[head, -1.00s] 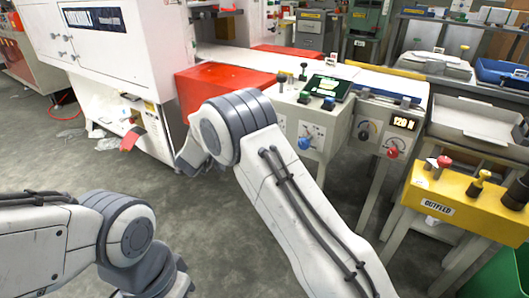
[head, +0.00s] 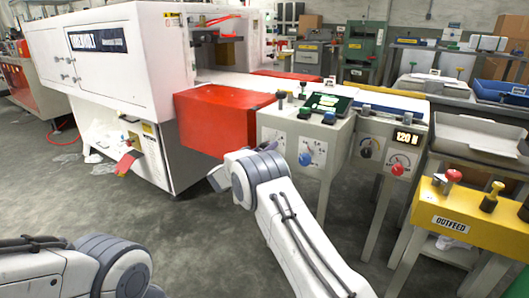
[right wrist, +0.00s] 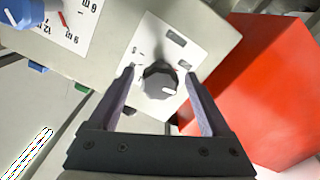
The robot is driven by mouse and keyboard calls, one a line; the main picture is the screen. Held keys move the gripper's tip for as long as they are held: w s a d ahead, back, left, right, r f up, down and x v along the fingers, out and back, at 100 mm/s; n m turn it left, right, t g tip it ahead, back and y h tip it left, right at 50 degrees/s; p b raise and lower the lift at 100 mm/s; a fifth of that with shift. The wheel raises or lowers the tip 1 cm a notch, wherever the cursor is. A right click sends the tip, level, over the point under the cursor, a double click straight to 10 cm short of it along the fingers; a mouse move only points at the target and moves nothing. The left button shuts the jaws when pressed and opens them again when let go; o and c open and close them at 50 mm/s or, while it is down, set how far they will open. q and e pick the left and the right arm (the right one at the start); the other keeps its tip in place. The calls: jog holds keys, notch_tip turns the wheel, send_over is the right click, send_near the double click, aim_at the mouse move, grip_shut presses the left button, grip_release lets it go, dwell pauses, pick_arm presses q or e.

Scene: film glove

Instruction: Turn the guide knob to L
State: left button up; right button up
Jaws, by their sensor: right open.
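A dark faceted knob (right wrist: 160,80) with a white pointer mark sits on a white label plate in the right wrist view. The mark lies toward the lower right of that picture. The small print around the knob is too blurred to read. My right gripper (right wrist: 161,76) is open, its two fingers on either side of the knob, with gaps visible and nothing held. In the head view my right gripper (head: 218,179) is mostly hidden by its own arm, low in front of the panel's left plate (head: 277,138). My left gripper is out of view.
A blue knob (head: 305,158) with a numbered dial is beside that plate; it also shows in the right wrist view (right wrist: 18,10). A red box (head: 215,118) adjoins the panel. A red knob (head: 397,169) and a yellow outfeed stand (head: 470,210) are to the right.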

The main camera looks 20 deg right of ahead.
jog(key=shift+w+d, duration=0.15)
jog(key=shift+d, duration=0.1)
grip_shut()
